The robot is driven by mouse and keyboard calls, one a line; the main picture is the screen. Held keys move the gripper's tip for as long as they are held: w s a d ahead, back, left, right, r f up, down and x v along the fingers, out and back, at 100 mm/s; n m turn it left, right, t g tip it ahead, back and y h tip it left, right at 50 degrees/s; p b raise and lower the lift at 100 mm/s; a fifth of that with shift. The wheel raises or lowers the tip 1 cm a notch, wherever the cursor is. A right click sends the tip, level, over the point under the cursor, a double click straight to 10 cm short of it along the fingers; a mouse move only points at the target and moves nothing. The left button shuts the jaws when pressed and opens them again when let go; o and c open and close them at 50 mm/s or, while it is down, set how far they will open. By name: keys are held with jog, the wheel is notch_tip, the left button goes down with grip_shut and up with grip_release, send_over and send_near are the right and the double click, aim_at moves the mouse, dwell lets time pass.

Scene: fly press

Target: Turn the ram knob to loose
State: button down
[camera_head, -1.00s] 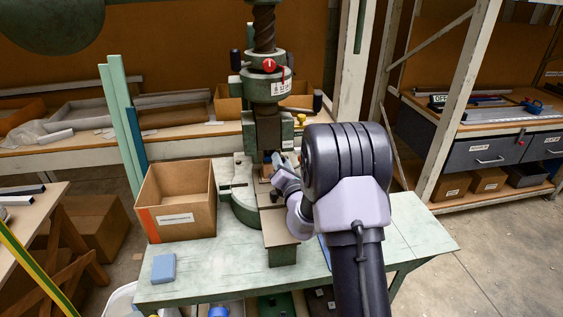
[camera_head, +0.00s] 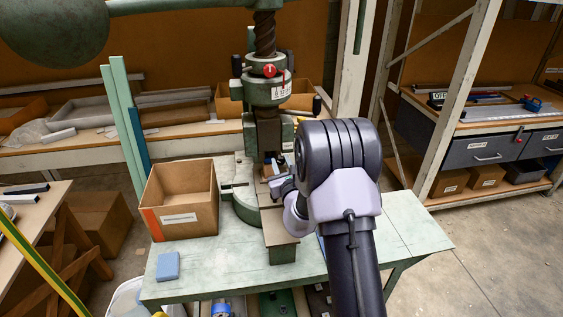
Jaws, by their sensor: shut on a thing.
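The green fly press stands on the green table, with its screw (camera_head: 264,33) above the ram (camera_head: 269,130). A red knob (camera_head: 269,70) with a white mark sits on the front of the press collar, above a white label whose writing is too small to read. My gripper (camera_head: 273,166) is low in front of the press, below the ram and well below the red knob. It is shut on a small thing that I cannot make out. My wrist and arm hide part of the press's right side and the table.
An open cardboard box (camera_head: 150,208) and a blue block (camera_head: 168,266) are on the table left of the press. A dark lever (camera_head: 316,105) sticks out at the press's right. A large green ball (camera_head: 50,30) hangs at upper left. The table's front left is mostly clear.

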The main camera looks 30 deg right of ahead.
jog(key=n, duration=0.6)
jog(key=shift+h+p, duration=0.3)
dwell(0.4)
jog(key=c, duration=1.1)
grip_release()
jog(key=shift+c, duration=0.2)
jog(key=p+v, duration=0.4)
jog(key=v, duration=1.3)
jog(key=shift+s+r, duration=0.2)
